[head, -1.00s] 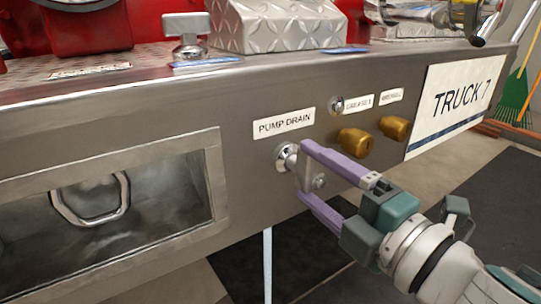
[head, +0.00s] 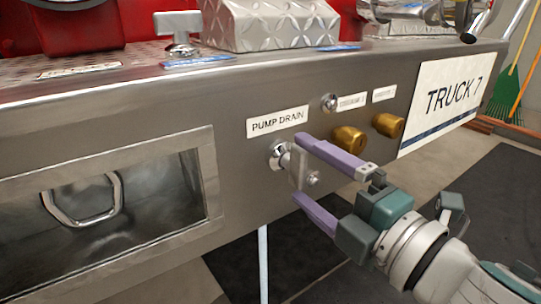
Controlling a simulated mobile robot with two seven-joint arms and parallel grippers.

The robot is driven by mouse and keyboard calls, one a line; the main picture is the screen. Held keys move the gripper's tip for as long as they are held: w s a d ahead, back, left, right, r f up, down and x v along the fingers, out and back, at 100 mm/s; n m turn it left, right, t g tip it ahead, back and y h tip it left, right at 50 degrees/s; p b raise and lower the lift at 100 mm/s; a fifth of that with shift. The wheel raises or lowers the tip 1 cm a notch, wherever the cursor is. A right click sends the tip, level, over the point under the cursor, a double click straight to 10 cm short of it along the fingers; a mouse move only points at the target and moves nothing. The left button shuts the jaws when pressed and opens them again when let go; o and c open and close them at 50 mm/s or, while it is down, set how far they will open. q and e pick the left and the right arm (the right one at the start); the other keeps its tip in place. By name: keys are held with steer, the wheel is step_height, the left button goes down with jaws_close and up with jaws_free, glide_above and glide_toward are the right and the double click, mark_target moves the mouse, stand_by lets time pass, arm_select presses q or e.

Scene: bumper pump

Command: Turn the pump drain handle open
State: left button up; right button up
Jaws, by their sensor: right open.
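The pump drain handle (head: 299,168) is a small silver lever on a round chrome fitting (head: 279,155) in the bumper's front face. Its flat plate hangs downward from the fitting, with a bolt (head: 313,178) near its lower end. The label "PUMP DRAIN" (head: 278,121) is just above it. My right gripper (head: 299,168) comes in from the lower right. Its two purple fingers are apart, one above and one below the handle plate. The plate shows in the gap between them; I cannot tell whether either finger touches it. My left gripper is not in view.
Two brass caps (head: 348,138) stick out of the bumper to the right of the handle, close to the upper finger. A recessed box with a metal loop (head: 84,203) is at left. The "TRUCK 7" plate (head: 446,98) is at right. Open floor (head: 480,165) lies beyond.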

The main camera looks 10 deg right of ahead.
steer(key=p+v, duration=0.1)
steer(key=v, duration=0.8)
steer(key=shift+s+p, duration=0.3)
steer(key=shift+p, duration=0.1)
steer(key=shift+d+r, duration=0.1)
